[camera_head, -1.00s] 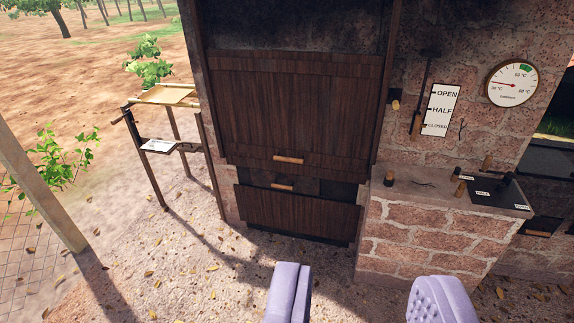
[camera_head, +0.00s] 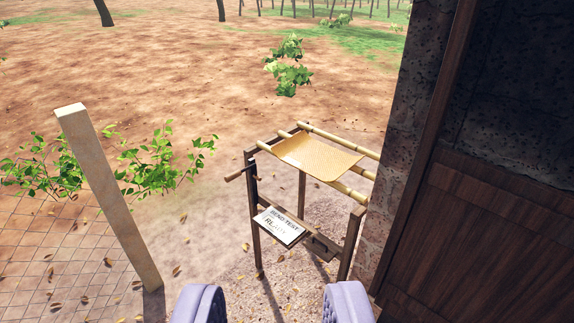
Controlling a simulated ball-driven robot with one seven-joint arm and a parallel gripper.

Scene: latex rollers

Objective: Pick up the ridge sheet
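A yellow-tan sheet (camera_head: 316,156) lies across the bamboo poles on top of a wooden rack (camera_head: 357,232). Its surface looks finely textured, and its near edge curves down a little. I take it for the ridge sheet, though no label on it shows. My gripper (camera_head: 270,308) is at the bottom of the picture, with its two lilac padded fingers wide apart. Nothing is between them. The gripper is apart from the sheet, which is farther off and slightly right of the gap.
A pale post (camera_head: 112,200) stands at left beside a leafy plant. A brick wall and dark wooden doors (camera_head: 490,235) close off the right. Leaf-strewn ground lies before the rack.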

